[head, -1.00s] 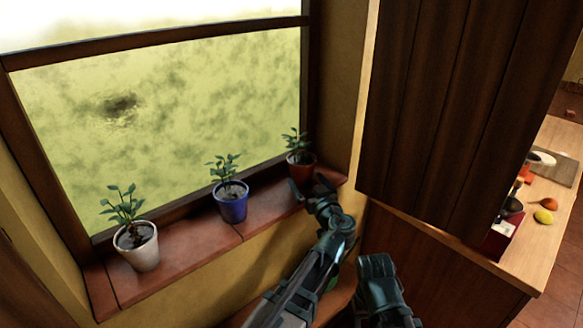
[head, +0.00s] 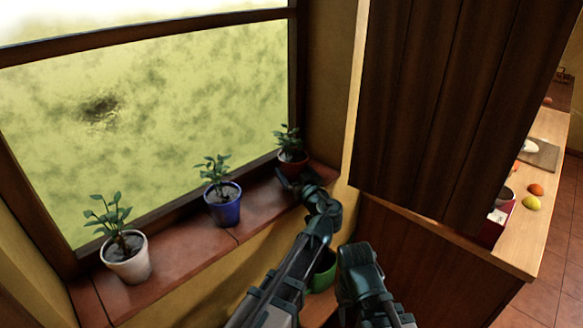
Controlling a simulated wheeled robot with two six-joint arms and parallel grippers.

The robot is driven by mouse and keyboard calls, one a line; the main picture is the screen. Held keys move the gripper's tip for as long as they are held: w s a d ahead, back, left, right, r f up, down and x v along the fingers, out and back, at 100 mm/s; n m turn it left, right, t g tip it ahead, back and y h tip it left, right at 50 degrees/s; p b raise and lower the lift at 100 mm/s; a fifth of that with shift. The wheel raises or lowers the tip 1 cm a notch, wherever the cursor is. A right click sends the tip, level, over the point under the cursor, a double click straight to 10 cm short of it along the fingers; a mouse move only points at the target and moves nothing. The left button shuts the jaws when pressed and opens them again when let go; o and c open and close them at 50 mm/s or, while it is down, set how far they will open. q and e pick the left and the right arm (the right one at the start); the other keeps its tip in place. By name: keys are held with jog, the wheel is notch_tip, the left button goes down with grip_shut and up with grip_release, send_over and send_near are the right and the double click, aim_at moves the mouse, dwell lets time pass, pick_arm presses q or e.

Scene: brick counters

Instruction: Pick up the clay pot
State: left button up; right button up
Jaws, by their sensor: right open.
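The clay pot (head: 293,164) is reddish brown and holds a leafy plant. It stands upright at the far right end of the brick windowsill. My right gripper (head: 302,181) is open just in front of the pot, at sill height or slightly above. Its fingers overlap the lower part of the pot in the picture, and I cannot tell whether they touch it. The pot's base is partly hidden behind the gripper. My left gripper is not in view.
A blue pot (head: 223,209) and a white pot (head: 128,262) with plants stand further left on the sill (head: 185,259). A green pot (head: 322,275) sits lower, partly behind my arm. A dark wooden panel (head: 440,110) blocks the right side.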

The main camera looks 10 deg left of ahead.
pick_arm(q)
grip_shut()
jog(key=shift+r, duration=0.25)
pick_arm(e)
jog(key=shift+r, duration=0.2)
